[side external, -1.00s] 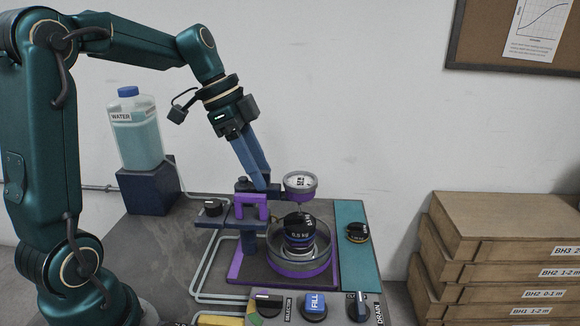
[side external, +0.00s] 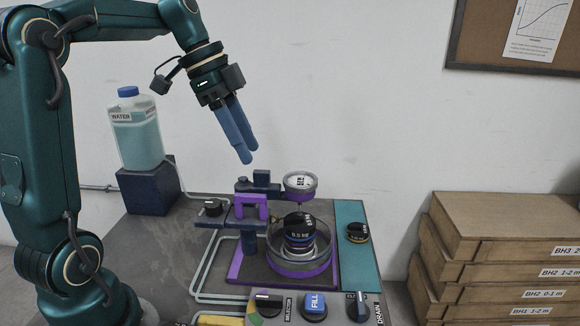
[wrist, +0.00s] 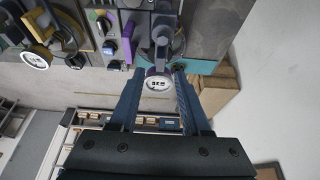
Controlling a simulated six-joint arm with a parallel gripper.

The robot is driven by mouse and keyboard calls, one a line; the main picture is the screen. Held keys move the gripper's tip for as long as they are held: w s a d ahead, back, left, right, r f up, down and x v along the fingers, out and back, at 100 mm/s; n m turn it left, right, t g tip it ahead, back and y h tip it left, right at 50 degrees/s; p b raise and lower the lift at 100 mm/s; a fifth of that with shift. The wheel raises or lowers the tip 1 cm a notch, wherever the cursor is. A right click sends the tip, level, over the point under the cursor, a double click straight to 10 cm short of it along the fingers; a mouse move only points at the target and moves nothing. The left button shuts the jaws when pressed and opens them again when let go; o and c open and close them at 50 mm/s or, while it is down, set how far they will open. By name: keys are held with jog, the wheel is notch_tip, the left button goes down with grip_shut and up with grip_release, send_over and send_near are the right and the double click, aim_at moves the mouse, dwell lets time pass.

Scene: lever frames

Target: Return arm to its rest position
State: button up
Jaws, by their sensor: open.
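My gripper (side external: 246,158) has two blue fingers and hangs in the air above the lever frame (side external: 248,208), pointing down and slightly right. Nothing is between its fingers, and it is clear of the apparatus. In the wrist view my gripper (wrist: 160,72) shows its fingers spread apart. A round dial gauge (side external: 300,182) sits beyond the fingertips; it also shows between the fingers in the wrist view (wrist: 158,83). A black weight (side external: 298,228) stands in the round purple-rimmed cell below the dial.
A water bottle (side external: 136,130) stands on a dark block (side external: 148,188) at the left, near my arm. Stacked wooden boxes (side external: 490,225) stand at the right.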

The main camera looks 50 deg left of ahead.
dwell(0.3)
jog(key=shift+d+r, duration=0.15)
jog(key=shift+d, duration=0.2)
jog(key=shift+m, duration=0.8)
jog(key=d, duration=0.1)
jog(key=s+d+r, duration=0.1)
jog(key=s+d, duration=0.1)
jog(key=d, duration=0.1)
jog(key=shift+r, duration=0.3)
jog(key=s+d+f+n+t+y, duration=0.2)
jog(key=s+d+f+n+y, duration=0.1)
jog(key=s+f+n, duration=0.5)
jog(key=s+n, duration=0.2)
jog(key=shift+s+d+f+n, duration=0.15)
jog(key=shift+d+f+n, duration=0.15)
jog(key=shift+d+n, duration=0.1)
